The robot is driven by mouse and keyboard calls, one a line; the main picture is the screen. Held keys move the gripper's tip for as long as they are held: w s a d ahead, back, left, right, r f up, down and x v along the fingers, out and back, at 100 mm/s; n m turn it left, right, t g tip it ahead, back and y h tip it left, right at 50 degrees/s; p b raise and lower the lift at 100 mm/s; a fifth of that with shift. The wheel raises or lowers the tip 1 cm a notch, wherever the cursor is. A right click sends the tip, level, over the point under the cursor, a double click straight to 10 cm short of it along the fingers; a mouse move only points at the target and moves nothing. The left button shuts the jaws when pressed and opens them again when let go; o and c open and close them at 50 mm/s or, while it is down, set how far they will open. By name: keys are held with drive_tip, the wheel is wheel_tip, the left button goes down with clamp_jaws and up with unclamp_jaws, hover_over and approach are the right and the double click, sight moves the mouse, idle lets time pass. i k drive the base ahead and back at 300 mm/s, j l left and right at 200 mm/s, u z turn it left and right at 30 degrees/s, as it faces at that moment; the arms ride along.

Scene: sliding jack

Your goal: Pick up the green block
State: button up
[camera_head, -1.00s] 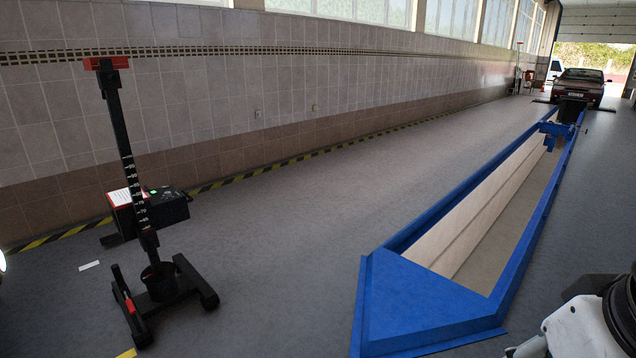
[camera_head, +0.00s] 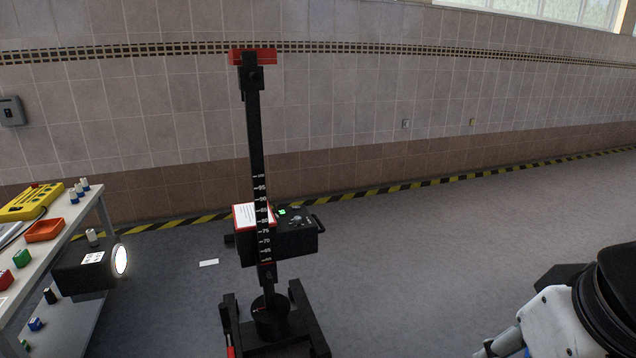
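A small green block (camera_head: 21,259) lies on the top of a light workbench (camera_head: 84,222) at the left edge of the head view. A red block (camera_head: 5,279) lies just in front of it, cut by the picture's edge. Part of my arm shows at the lower right, far from the bench. My gripper is not in view.
A black wheeled stand (camera_head: 257,150) with a red top and a black box (camera_head: 290,243) stands mid-view. A lit lamp box (camera_head: 85,272) sits at the bench's right side. An orange tray (camera_head: 44,230) and a yellow case (camera_head: 32,203) lie on the bench. Open floor (camera_head: 420,260) lies to the right.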

sight(23, 257)
drive_tip(key=i+l, duration=0.1)
drive_tip(key=i, duration=0.35)
drive_tip(key=i+l+u, duration=0.1)
drive_tip(key=i, duration=0.35)
drive_tip(key=i+l, duration=0.15)
drive_tip(key=i, duration=0.25)
drive_tip(key=u, duration=2.05)
drive_tip(key=i+u, duration=0.25)
drive_tip(key=i, duration=2.15)
drive_tip(key=j, duration=0.1)
